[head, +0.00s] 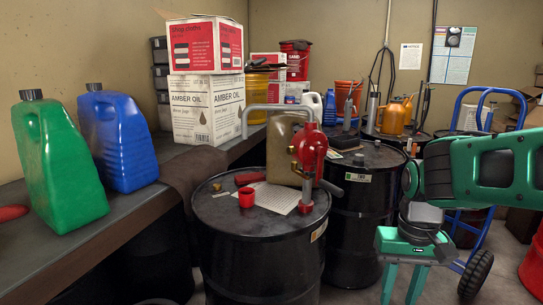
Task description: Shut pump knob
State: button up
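A red hand pump (310,147) stands upright on the front black drum (262,245), with a grey bent spout pipe (278,107) reaching to the left. Small fittings and a dark crank arm show on the pump, but I cannot tell which is the knob or its position. My gripper (403,292) is at the lower right, right of the front drum and below the pump's height in the picture. Its two green fingers point down, apart, with nothing between them.
Green (57,160) and blue (117,140) jugs are on the left bench. A blue hand truck (478,235) stands at right.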

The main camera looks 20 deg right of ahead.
aim_at(291, 150)
jog(key=u, duration=2.25)
jog(key=k, duration=0.8)
jog(key=z, duration=1.25)
jog(key=i, duration=0.8)
jog(key=z, duration=0.1)
